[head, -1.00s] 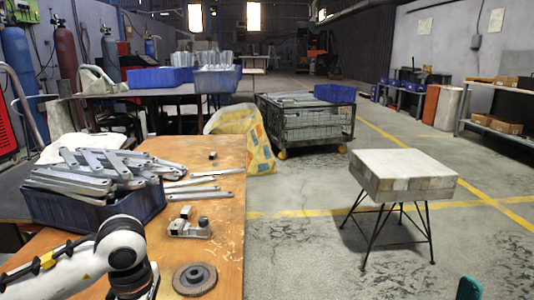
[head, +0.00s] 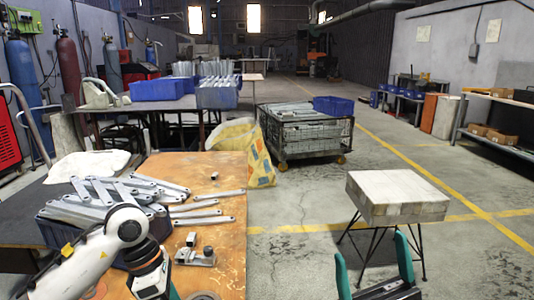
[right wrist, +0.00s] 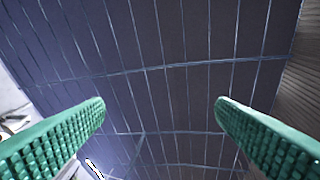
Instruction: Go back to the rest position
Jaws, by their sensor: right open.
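My right gripper (head: 371,246) is at the lower right of the head view, its two green fingers pointing up and spread apart. It appears in front of the stool. The right wrist view shows its ribbed green fingers (right wrist: 159,104) wide open with nothing between them, against the dark roof or wall panels. My left arm (head: 85,265) comes in from the left over the workbench, in front of the blue bin of brackets. Only a small green part of my left gripper (head: 172,291) shows at the bottom edge; its jaws are cut off.
The wooden workbench (head: 225,225) carries a blue bin (head: 55,233) heaped with galvanized brackets (head: 115,192), loose brackets and a metal fixture (head: 195,252). A wire cart (head: 305,135) is farther back. Floor between bench and stool is clear.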

